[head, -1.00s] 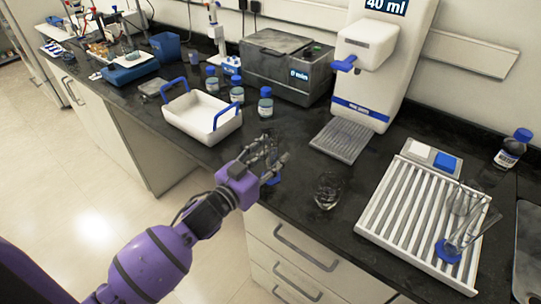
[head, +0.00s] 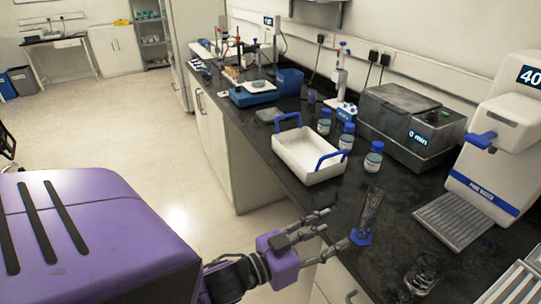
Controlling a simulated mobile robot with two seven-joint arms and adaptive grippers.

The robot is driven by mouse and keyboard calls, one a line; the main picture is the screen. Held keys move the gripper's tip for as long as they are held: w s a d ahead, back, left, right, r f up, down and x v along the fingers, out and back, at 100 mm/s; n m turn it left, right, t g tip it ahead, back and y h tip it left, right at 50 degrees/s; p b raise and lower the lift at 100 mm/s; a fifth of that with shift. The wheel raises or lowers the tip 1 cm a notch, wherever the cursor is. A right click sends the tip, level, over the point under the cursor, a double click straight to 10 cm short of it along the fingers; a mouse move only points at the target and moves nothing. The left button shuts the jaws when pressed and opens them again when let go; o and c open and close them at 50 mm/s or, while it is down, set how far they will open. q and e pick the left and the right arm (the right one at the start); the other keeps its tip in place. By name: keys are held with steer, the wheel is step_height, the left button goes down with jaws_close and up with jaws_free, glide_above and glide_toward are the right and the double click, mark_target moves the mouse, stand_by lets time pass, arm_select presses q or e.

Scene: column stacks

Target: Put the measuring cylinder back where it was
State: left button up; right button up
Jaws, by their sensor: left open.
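The measuring cylinder (head: 370,209), clear glass with a blue foot, stands upright on the black bench near its front edge. It is in front of the blue-capped bottles. My left gripper (head: 337,229) is open and empty, just left of the cylinder, with its fingers pointing at it. A small gap shows between the fingertips and the cylinder. My right gripper is not in view.
A glass beaker (head: 421,274) stands to the right, before the water dispenser (head: 497,150). A white tray with blue handles (head: 299,164) and several blue-capped bottles (head: 373,160) stand behind. Part of a white slatted rack (head: 517,287) shows at bottom right.

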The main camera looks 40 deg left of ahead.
arm_select(q)
steer(key=s+a+f+n+g+y, duration=0.15)
steer(key=s+f, duration=0.25)
steer(key=f, duration=0.4)
steer(key=s+a+f+n+g+y, duration=0.1)
steer(key=s+f+g+y, duration=0.2)
steer(key=f, duration=0.5)
steer(key=s+d+f+g+p, duration=0.1)
steer(key=s+f+g, duration=0.1)
steer(key=s+f, duration=0.4)
steer(key=s+d+f+g+y+p, duration=0.1)
steer(key=s+d+f, duration=0.1)
steer(key=s+f, duration=0.4)
steer(key=shift+s+d+f+n+g, duration=0.2)
steer(key=shift+s+n+g, duration=0.2)
steer(key=shift+s, duration=2)
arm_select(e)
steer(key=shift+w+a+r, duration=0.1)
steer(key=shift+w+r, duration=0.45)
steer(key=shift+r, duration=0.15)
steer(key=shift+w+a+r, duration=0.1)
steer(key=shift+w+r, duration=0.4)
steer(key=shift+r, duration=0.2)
